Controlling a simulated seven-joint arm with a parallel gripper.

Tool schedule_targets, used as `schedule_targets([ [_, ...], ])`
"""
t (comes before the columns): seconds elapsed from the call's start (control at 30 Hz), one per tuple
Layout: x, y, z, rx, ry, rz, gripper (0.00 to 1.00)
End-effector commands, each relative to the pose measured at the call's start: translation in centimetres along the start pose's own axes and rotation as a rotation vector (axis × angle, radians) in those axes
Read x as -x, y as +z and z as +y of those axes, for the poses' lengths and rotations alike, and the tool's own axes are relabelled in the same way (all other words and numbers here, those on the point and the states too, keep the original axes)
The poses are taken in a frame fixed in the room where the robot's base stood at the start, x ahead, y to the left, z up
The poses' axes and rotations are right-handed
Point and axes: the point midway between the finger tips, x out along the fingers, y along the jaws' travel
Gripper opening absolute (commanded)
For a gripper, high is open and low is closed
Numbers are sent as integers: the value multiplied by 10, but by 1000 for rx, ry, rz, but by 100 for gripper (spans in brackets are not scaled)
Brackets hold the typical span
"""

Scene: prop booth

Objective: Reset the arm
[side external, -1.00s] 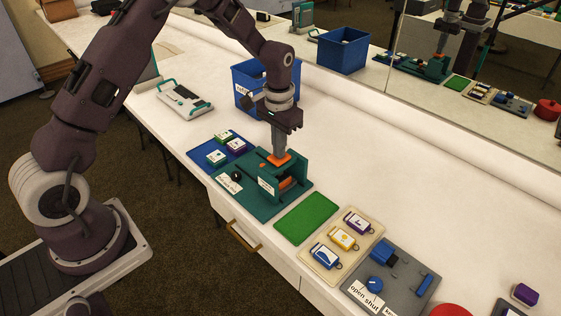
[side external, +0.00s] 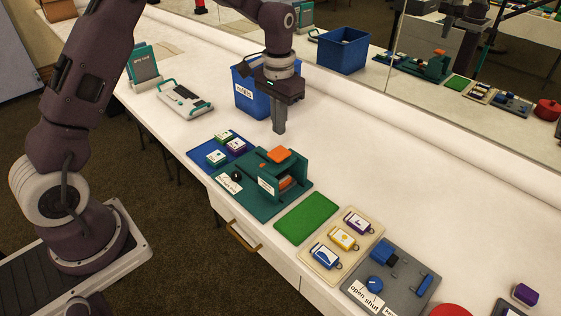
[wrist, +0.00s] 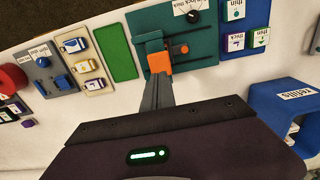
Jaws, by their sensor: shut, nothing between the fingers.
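My gripper (side external: 279,127) is shut and empty. In the side view it hangs above the table, behind the teal device and in front of the blue refills bin. The teal device (side external: 244,198) has an orange block (side external: 279,154) on top, a black knob and a white label. My fingertips are apart from the orange block in the side view. In the wrist view my gripper (wrist: 157,84) points toward the orange block (wrist: 159,62), which shows just past the fingertips.
A blue bin (side external: 250,98) marked refills stands behind my gripper. A blue tray (side external: 203,150) with small cartridges, a green mat (side external: 306,219), a beige tray (side external: 318,262) with tagged blocks and a grey panel (side external: 407,282) line the front. A mirror runs along the back.

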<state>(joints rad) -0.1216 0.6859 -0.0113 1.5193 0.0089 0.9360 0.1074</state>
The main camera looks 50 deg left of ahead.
Motion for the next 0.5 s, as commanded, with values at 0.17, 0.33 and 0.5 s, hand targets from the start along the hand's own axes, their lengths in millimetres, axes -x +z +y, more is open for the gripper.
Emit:
schedule_targets([
  [0.17,0,0,0,0,0,0,0],
  [0.33,35,15,6,-2,-5,43,0],
  [0.5,126,93,26,-4,-16,181,0],
])
